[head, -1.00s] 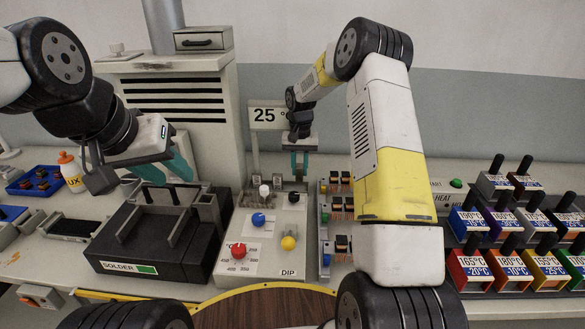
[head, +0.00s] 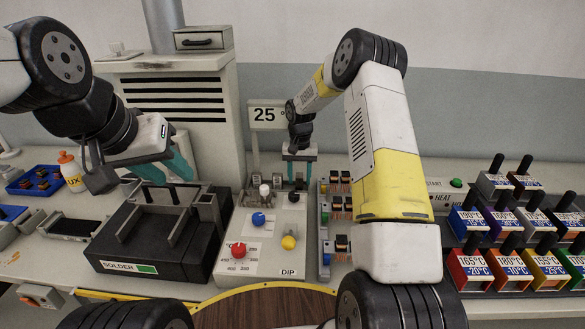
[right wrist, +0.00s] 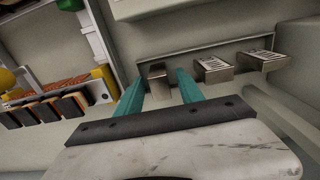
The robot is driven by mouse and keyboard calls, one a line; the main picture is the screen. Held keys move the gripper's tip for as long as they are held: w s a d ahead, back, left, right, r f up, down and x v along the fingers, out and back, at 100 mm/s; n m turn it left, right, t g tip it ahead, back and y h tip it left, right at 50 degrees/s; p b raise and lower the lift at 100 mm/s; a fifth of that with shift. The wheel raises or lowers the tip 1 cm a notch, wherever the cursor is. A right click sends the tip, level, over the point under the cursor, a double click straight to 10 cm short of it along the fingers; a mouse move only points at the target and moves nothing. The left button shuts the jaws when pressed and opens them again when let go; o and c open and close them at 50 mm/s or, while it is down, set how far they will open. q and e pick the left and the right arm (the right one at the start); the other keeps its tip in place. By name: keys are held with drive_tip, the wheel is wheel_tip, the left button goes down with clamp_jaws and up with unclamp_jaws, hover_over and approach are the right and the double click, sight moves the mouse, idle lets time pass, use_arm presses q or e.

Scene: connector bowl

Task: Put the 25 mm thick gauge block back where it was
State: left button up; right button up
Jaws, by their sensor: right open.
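Three metal gauge blocks stand in a row in a slotted holder (right wrist: 245,44) in the right wrist view: one on the left (right wrist: 157,78), a middle one (right wrist: 213,69) and a right one (right wrist: 264,60). Their markings are too small to read, so I cannot tell which is 25 mm thick. My right gripper (right wrist: 160,80) is open, with its teal fingertips on either side of the left block and a gap visible. In the head view the right gripper (head: 299,168) is at the back of the bench. My left gripper (head: 166,172) is open and empty above the solder unit.
The black solder unit (head: 120,250) and the DIP control panel (head: 262,262) stand in front. A rack of connectors (head: 327,215) is right of the panel. Several coloured temperature blocks (head: 470,262) fill the right side. A grey vent cabinet (head: 190,120) stands behind.

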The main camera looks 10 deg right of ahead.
sight(299, 175)
drive_tip(key=shift+r, duration=0.15)
drive_tip(key=s+r+t, duration=0.1)
drive_tip(key=s+r, duration=0.2)
drive_tip(key=r, duration=0.7)
drive_tip(key=s+r, duration=0.2)
drive_tip(key=r, duration=0.8)
drive_tip(key=s+r+n+t, duration=0.2)
drive_tip(key=s+r, duration=0.7)
drive_tip(key=s, duration=0.2)
drive_tip(key=s+n+t+y, duration=0.1)
drive_tip(key=s+t+y, duration=0.1)
drive_tip(key=s, duration=1.7)
drive_tip(key=shift+s+d+t, duration=0.15)
drive_tip(key=shift+s+t, duration=0.25)
drive_tip(key=shift+t, duration=0.2)
drive_tip(key=shift+r, duration=0.1)
